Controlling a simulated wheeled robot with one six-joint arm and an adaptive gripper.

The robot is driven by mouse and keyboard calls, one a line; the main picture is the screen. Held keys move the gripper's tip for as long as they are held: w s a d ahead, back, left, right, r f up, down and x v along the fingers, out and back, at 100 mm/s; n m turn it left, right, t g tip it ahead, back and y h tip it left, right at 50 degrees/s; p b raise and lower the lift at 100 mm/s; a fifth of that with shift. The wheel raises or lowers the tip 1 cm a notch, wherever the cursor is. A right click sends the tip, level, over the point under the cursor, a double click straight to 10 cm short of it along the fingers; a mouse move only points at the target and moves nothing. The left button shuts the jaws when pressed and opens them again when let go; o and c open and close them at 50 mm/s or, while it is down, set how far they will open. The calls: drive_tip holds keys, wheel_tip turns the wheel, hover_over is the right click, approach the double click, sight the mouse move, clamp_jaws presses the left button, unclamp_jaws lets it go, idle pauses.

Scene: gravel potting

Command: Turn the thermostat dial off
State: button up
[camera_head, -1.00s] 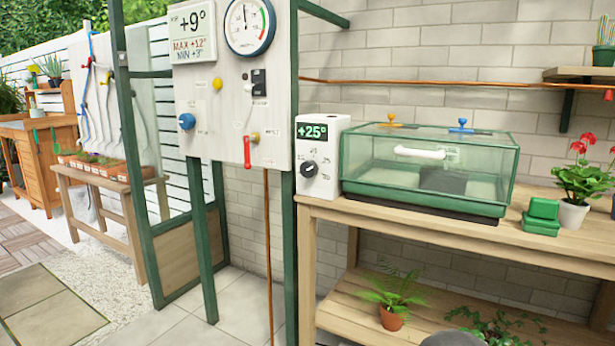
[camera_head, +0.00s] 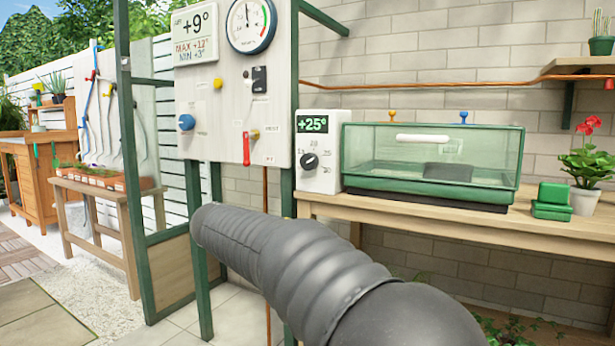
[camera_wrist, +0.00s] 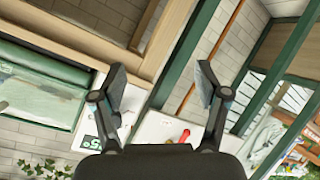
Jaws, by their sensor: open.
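The thermostat (camera_head: 319,176) is a white box at the left end of the wooden bench in the head view, with a green display reading +25°. Its round black dial (camera_head: 310,161) is on the front, below the display, ringed by a printed scale. The dial's exact setting is too small to read. My dark arm covers the lower middle of the head view, and my gripper is outside that view. In the wrist view my gripper (camera_wrist: 160,86) is open and empty, its two fingers wide apart. White surfaces show beyond the fingers; the dial cannot be made out there.
A green glass-sided case (camera_head: 432,165) stands right of the thermostat on the bench. A white panel (camera_head: 225,130) with a blue knob (camera_head: 186,122), red lever (camera_head: 246,148) and gauge is on the left. Green posts stand beside it. A red-flowered pot (camera_head: 585,170) stands at right.

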wheel_tip(320, 180, up, 5)
drive_tip(key=w+m+t, duration=0.2)
drive_tip(key=w, duration=0.1)
drive_tip(key=m+t+h, duration=0.2)
drive_tip(key=m+h, duration=0.1)
drive_tip(key=m, duration=0.4)
approach(307, 161)
drive_tip(key=p+x, duration=0.3)
drive_tip(key=x, duration=0.7)
drive_tip(key=shift+w+d, duration=0.15)
drive_tip(key=shift+w, duration=0.05)
drive_tip(key=c, duration=1.2)
